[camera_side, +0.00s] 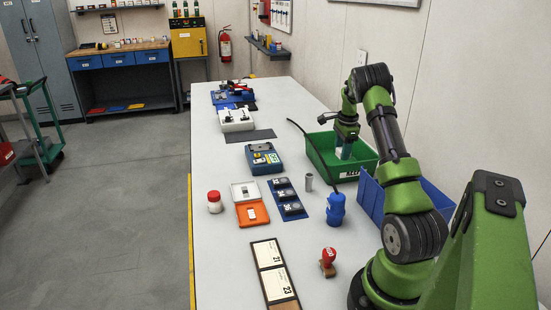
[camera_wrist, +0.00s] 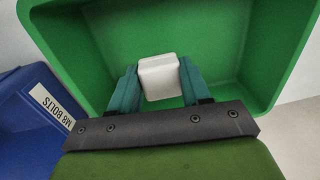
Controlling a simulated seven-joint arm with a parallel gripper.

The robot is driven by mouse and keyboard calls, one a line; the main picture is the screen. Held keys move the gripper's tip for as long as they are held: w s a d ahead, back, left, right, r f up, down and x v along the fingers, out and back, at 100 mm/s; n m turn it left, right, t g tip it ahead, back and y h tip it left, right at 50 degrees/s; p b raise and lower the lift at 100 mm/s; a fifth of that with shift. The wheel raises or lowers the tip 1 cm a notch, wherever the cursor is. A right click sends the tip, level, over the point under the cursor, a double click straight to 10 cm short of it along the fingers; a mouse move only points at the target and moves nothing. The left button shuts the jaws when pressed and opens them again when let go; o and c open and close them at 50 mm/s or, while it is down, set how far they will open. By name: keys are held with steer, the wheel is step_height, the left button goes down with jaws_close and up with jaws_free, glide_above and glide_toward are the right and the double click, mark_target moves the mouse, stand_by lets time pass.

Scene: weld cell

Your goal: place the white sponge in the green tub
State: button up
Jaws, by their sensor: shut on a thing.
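The white sponge (camera_wrist: 160,78) is a small pale block held between the two teal fingers of my gripper (camera_wrist: 160,88) in the wrist view. My gripper is shut on it. The green tub (camera_wrist: 255,90) fills the background behind the sponge in the wrist view, so the sponge is over or inside the tub. In the side view, the green tub (camera_side: 315,158) stands at the right side of the table, and my gripper (camera_side: 346,152) points down at its opening. The sponge is hard to make out there. I cannot tell whether it touches the tub's floor.
A blue bin (camera_wrist: 35,115) labelled M8 BOLTS stands beside the tub; it also shows in the side view (camera_side: 372,195).

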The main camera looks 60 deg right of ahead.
steer(key=shift+f, duration=2.35)
steer(key=shift+f, duration=0.1)
steer(key=o, duration=1.1)
